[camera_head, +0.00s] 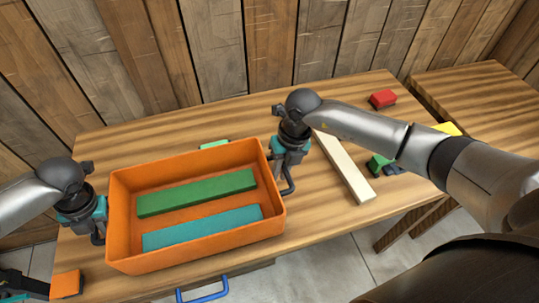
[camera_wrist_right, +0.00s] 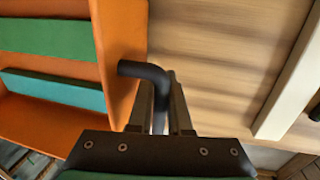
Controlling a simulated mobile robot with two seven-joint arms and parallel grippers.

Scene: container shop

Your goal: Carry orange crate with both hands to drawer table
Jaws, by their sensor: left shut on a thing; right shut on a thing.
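The orange crate (camera_head: 190,254) is at the left of the wooden table (camera_head: 330,229) in the head view, with a green bar (camera_head: 197,193) and a teal bar (camera_head: 203,227) lying in it. My left gripper (camera_head: 98,234) is shut at the crate's left side; its handle there is mostly hidden. My right gripper (camera_head: 287,180) is shut on the dark handle on the crate's right side. In the right wrist view the bent handle (camera_wrist_right: 147,72) runs between the fingers of my right gripper (camera_wrist_right: 160,100). I cannot tell whether the crate touches the table.
A long pale bar (camera_head: 345,168) lies right of the crate. A red block (camera_head: 382,98), a green block (camera_head: 379,165) and a yellow block (camera_head: 447,129) are further right. An orange block (camera_head: 66,284) sits at the front left. A blue drawer handle (camera_head: 203,294) shows at the front. A second table (camera_head: 480,97) stands right.

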